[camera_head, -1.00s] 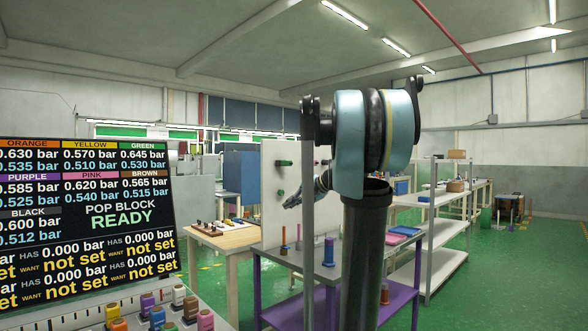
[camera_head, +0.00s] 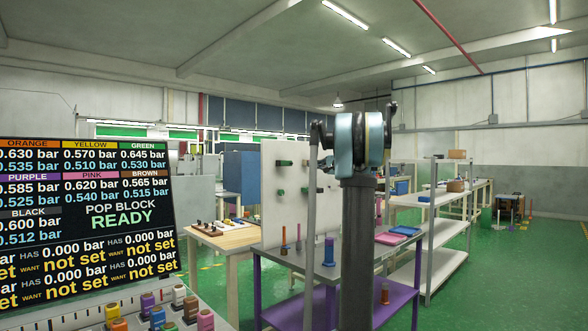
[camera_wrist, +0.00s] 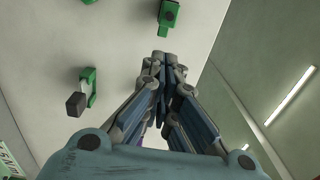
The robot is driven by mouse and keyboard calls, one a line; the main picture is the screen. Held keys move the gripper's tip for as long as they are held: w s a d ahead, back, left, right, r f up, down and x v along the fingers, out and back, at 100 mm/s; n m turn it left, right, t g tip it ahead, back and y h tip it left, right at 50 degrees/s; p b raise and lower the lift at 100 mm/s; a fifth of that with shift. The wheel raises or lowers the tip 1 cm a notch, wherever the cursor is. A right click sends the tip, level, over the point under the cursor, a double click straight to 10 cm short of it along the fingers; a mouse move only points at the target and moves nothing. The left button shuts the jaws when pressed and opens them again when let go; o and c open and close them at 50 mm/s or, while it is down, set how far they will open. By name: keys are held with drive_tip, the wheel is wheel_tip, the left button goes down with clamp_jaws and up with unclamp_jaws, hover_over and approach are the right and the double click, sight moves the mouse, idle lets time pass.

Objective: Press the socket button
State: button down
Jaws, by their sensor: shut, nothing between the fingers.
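A white upright panel (camera_head: 270,220) carries several green fittings with dark ends, one of them a green fitting (camera_head: 284,163) at its upper left. In the wrist view the panel (camera_wrist: 120,30) fills the left and middle. A green fitting (camera_wrist: 170,14) shows at the top, and another green fitting (camera_wrist: 90,85) with a dark block-like end sits at left. My gripper (camera_wrist: 166,60) is shut and empty, its tips in front of the panel below the upper fitting. I cannot tell whether they touch the panel, or which part is the socket button. In the head view the gripper is hidden.
A grey table (camera_head: 268,250) with a purple lower shelf (camera_head: 290,308) stands before the panel, bearing small posts and coloured trays (camera_head: 390,239). Green floor (camera_head: 500,260) is open at right.

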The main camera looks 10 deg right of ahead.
drive_tip(key=shift+a, duration=0.1)
drive_tip(key=x, duration=1.4)
